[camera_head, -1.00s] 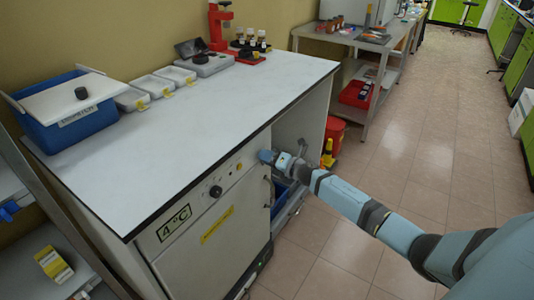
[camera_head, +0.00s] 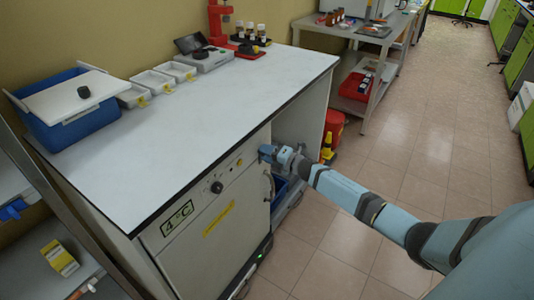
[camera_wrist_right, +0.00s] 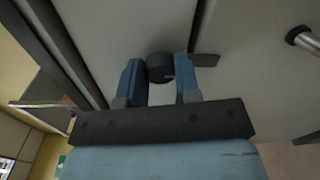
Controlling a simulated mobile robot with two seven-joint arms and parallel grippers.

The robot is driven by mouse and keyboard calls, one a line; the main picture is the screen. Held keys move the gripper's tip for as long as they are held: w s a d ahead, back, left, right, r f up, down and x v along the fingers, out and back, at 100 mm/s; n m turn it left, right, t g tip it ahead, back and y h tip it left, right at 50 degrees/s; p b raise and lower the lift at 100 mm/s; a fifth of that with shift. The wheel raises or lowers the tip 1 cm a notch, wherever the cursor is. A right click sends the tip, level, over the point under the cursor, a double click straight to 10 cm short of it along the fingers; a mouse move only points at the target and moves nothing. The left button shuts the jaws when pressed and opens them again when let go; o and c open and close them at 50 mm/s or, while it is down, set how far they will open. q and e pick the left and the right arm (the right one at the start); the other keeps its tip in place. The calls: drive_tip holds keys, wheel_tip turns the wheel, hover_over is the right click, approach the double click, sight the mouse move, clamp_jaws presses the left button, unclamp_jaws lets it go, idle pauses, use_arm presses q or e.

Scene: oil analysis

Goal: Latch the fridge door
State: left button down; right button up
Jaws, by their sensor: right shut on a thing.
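The white fridge (camera_head: 225,222) with a "4°C" label sits under the bench's left part. Its door looks closed or nearly so; I cannot tell whether it is latched. My right gripper (camera_head: 268,152) is at the upper right corner of the fridge front. In the right wrist view its two blue fingers (camera_wrist_right: 160,75) are shut on a round black latch knob (camera_wrist_right: 160,64). A dark flat latch piece (camera_wrist_right: 205,60) shows right of the fingers. The metal door handle (camera_head: 268,187) is below the gripper and shows at the wrist view's right (camera_wrist_right: 302,40). My left gripper is out of view.
The white worktop (camera_head: 190,110) overhangs the fridge, with a blue bin (camera_head: 70,122) and white trays on it. An open bay with a blue crate (camera_head: 279,190) lies right of the fridge. A metal shelf stands at left. Floor in front is free.

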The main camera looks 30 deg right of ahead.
drive_tip(key=o, duration=0.9)
drive_tip(key=shift+s, duration=0.15)
use_arm(q)
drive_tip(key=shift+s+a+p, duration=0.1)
drive_tip(key=shift+p, duration=0.55)
use_arm(e)
drive_tip(key=v, duration=1.3)
drive_tip(key=shift+s+d, duration=0.15)
drive_tip(key=shift+s, duration=0.15)
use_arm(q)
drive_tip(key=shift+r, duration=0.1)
